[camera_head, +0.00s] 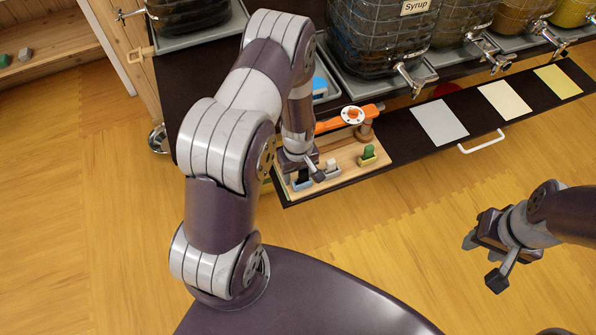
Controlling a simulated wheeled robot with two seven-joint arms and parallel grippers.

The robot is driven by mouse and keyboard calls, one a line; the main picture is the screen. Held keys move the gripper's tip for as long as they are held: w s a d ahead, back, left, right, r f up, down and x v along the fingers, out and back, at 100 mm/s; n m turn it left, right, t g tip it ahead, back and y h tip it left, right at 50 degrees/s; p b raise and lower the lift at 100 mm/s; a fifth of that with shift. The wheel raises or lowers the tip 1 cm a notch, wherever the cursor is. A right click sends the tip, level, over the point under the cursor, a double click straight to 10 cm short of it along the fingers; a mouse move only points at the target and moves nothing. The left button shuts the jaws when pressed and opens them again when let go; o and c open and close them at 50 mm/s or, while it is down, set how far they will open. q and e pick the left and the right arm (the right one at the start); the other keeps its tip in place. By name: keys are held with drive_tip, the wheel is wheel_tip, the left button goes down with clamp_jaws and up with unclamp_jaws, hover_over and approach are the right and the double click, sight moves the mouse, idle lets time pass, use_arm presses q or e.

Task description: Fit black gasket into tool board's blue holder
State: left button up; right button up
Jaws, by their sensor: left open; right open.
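The wooden tool board (347,158) lies on the dark shelf, below the orange tool. At its near-left corner is a small blue holder (301,186), partly covered by my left gripper (301,176). That gripper points down over this corner and is open. A dark shape shows between it and the blue holder; I cannot tell whether it is the black gasket or a finger. A pale block (331,165) and a green block (368,152) in a yellow holder stand further right on the board. My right gripper (473,243) is open and empty over the floor.
An orange tool (350,118) with a white disc lies along the board's back. Large tapped jars (378,40) stand behind, their taps jutting forward. Coloured cards (440,121) and a white handle (481,142) are to the right. The floor in front is clear.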

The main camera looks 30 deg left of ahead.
use_arm(q)
drive_tip(key=shift+r, duration=0.1)
idle(0.6)
drive_tip(key=shift+r+p, duration=2.1)
drive_tip(key=shift+r, duration=0.05)
wheel_tip(320, 180, up, 13)
drive_tip(key=shift+f+p, duration=0.15)
drive_tip(key=shift+p, duration=0.2)
idle(0.5)
drive_tip(key=s+d+r+m+t+p, duration=0.1)
drive_tip(key=s+d+r+m+p, duration=0.1)
drive_tip(key=s+d+r+m, duration=0.3)
drive_tip(key=s+r+m, duration=0.4)
drive_tip(key=r+m, duration=0.1)
drive_tip(key=r, duration=0.2)
drive_tip(key=shift+d+r+p, duration=0.15)
drive_tip(key=shift+d+p, duration=0.05)
drive_tip(key=shift+p, duration=0.1)
